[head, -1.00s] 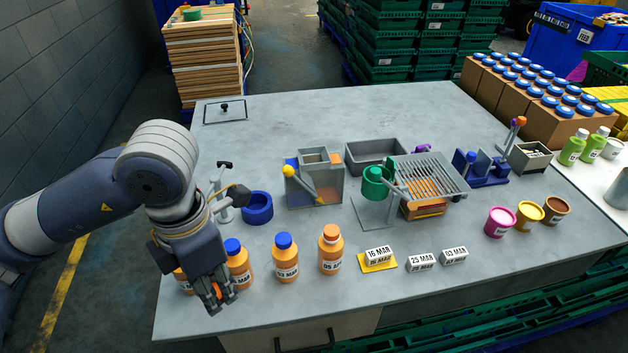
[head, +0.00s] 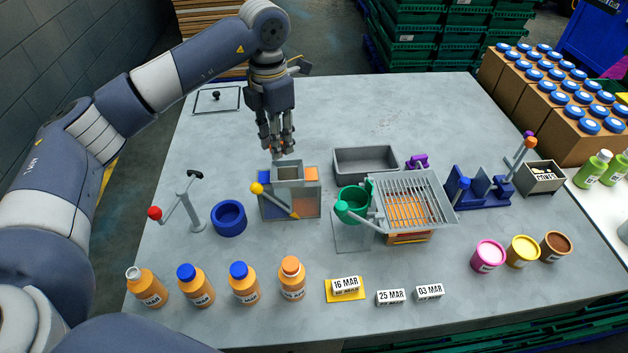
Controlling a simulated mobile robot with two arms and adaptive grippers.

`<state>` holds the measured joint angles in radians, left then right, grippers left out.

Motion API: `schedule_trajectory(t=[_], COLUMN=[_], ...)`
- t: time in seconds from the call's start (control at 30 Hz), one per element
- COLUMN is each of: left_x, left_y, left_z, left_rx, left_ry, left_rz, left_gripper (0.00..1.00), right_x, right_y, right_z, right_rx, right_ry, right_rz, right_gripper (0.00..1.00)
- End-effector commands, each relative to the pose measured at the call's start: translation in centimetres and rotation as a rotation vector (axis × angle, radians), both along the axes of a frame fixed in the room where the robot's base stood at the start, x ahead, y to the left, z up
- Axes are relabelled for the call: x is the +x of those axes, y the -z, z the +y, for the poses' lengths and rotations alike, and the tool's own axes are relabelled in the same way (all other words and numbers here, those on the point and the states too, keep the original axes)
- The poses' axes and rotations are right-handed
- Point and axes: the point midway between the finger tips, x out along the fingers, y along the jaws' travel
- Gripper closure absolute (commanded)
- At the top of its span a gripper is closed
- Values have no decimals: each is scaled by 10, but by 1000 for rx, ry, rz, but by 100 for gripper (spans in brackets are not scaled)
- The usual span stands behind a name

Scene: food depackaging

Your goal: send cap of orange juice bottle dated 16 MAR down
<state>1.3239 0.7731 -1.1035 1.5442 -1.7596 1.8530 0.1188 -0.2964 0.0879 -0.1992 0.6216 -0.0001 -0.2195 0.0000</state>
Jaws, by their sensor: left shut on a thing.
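My left gripper (head: 277,148) is shut just above and behind the grey chute box (head: 290,200), which has an open top, blue and orange panels and a yellow-knobbed lever. The bottle cap in its fingers is mostly hidden; its colour is unclear. The leftmost orange juice bottle (head: 148,288) stands upright with a bare pale neck and no cap; its date is too small to read. Two blue-capped bottles (head: 195,287) (head: 243,284) and an orange-capped bottle (head: 292,279) stand beside it. A 16 MAR block (head: 346,285) sits on a yellow card. My right gripper is out of view.
A blue ring-shaped holder (head: 229,218) and a red-knobbed lever stand (head: 188,210) are left of the chute box. A grey bin (head: 366,163), a green cup (head: 353,203) and a grated unit (head: 412,204) are to its right. The table's back left is mostly clear.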

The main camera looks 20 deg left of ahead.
Motion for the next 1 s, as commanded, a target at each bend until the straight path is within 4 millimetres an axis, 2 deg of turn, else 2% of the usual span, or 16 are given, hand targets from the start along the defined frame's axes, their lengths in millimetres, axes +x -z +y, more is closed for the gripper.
schedule_trajectory(t=[0.27, 0.43, 0.7, 1.0], left_x=[4, 4, 4, 4], left_y=[10, 29, 57, 59], left_z=[6, 6, 6, 6], left_rx=[3, 3, 4, 3], left_ry=[-7, -7, -7, -7], left_rz=[1, 1, 0, -1], left_gripper=[82, 82, 82, 82], right_x=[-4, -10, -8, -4], right_y=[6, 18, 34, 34], right_z=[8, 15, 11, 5], right_rx=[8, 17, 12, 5], right_ry=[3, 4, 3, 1], right_rz=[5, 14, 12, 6], right_gripper=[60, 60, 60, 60])
